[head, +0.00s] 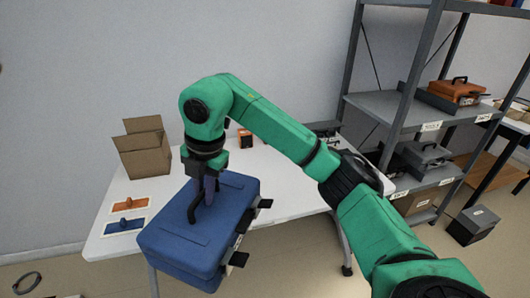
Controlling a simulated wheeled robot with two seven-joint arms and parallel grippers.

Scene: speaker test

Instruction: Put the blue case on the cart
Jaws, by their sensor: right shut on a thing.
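The blue case (185,245) is at the front of the white table (290,185), with dark latches on its right side. Its near part hangs past the table's front edge. I cannot tell whether it touches the tabletop. My right gripper (207,188) points down from above and is shut on the case's dark handle (197,208). My left gripper is not in view. I see no separate cart; the white table has a caster (347,270) under its right leg.
An open cardboard box (145,158) stands at the table's back left. An orange label card (130,204) and a blue one (125,226) lie in front of it. A grey shelf (400,107) with toolboxes stands at right. A dark box (472,225) is on the floor.

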